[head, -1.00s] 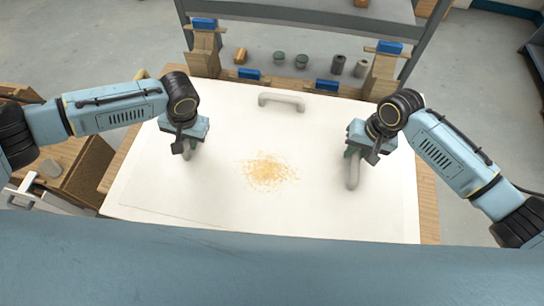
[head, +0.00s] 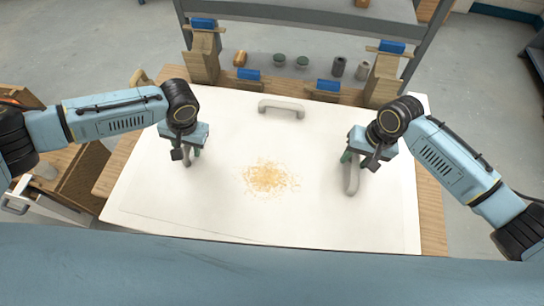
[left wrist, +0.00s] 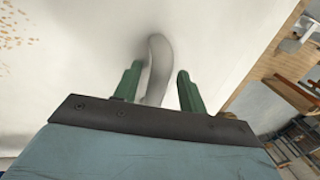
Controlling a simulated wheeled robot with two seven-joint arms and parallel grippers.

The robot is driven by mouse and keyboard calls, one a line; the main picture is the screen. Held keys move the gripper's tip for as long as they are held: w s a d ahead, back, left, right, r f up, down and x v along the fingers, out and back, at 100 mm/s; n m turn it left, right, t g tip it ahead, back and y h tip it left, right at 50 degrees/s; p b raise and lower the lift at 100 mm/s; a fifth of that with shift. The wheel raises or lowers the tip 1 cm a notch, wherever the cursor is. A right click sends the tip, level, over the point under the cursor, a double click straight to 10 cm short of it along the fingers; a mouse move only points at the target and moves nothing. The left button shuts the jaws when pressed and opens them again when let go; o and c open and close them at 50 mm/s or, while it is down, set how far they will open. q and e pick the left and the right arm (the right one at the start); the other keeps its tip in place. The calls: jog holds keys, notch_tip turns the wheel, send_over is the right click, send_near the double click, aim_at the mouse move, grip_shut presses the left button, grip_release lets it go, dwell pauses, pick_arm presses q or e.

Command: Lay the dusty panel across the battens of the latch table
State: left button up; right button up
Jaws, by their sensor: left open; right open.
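The dusty panel (head: 230,210) is a broad white board with a tan dust patch (head: 270,177) near its middle. It lies over the wooden latch table (head: 431,205) and hides the battens, so I cannot tell its contact with them. Grey handles show at its back edge (head: 281,105), left and right (head: 352,180). My left gripper (head: 184,153) is over the left handle; in the left wrist view that handle (left wrist: 157,70) stands between its open green fingers (left wrist: 156,88). My right gripper (head: 360,160) is open at the right handle; its fingers are partly hidden.
A grey rack (head: 300,20) stands behind the table. Wooden posts with blue blocks (head: 203,60) stand at the back left and right. Small cylinders (head: 338,67) sit behind the back edge. A wooden cabinet (head: 75,185) is at the left. Open floor lies at the right.

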pick_arm(q)
jog(key=shift+d, duration=0.1)
pick_arm(e)
jog(key=shift+r, duration=0.15)
pick_arm(q)
notch_tip(320, 180, up, 12)
jog(key=d, duration=0.2)
pick_arm(e)
notch_tip(320, 180, up, 12)
jog(key=d, duration=0.2)
jog(key=shift+s+f, duration=0.15)
jog(key=shift+f, duration=0.05)
pick_arm(q)
jog(key=shift+s+d+f, duration=0.1)
jog(key=shift+s+f, duration=0.05)
jog(key=shift+s, duration=0.05)
pick_arm(e)
jog(key=shift+s+d+f, duration=0.1)
